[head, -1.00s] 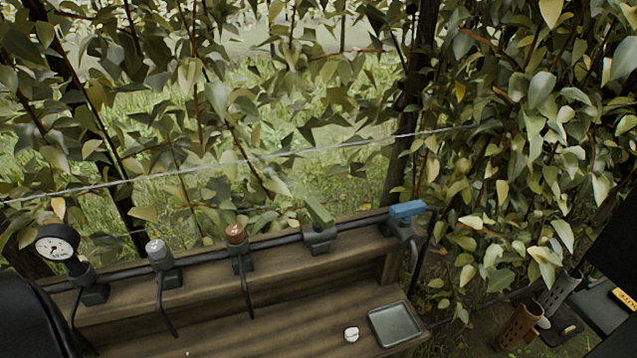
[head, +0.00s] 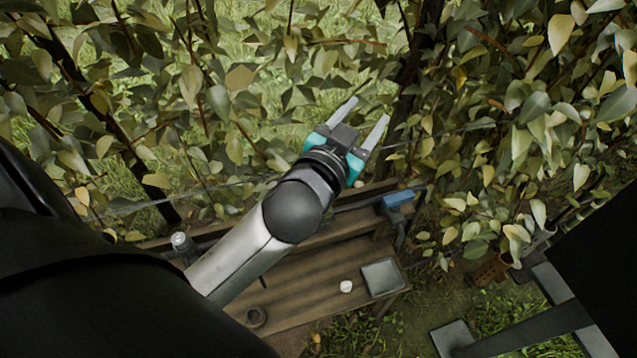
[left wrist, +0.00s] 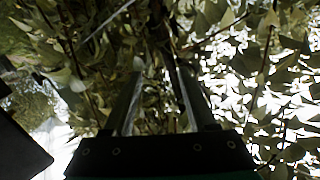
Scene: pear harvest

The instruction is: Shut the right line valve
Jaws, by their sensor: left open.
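The blue valve handle (head: 398,198) sits at the right end of the dark pipe along the back of the wooden bench, lying roughly along the pipe. It is the rightmost valve in view. The green-handled valve is hidden behind my left arm. My left gripper (head: 365,112) is open and empty, raised in front of the foliage, above and left of the blue handle in the head view. Its two fingers point up and to the right. In the left wrist view the open fingers (left wrist: 158,85) have only leaves and branches before them. My right gripper is not in view.
The wooden bench (head: 300,290) bears a small white round item (head: 346,286) and a grey tray (head: 381,278). A grey-topped fitting (head: 181,241) shows left of my arm. Leafy branches and a wire crowd the space behind the bench. Brown perforated tubes (head: 490,270) stand at the right.

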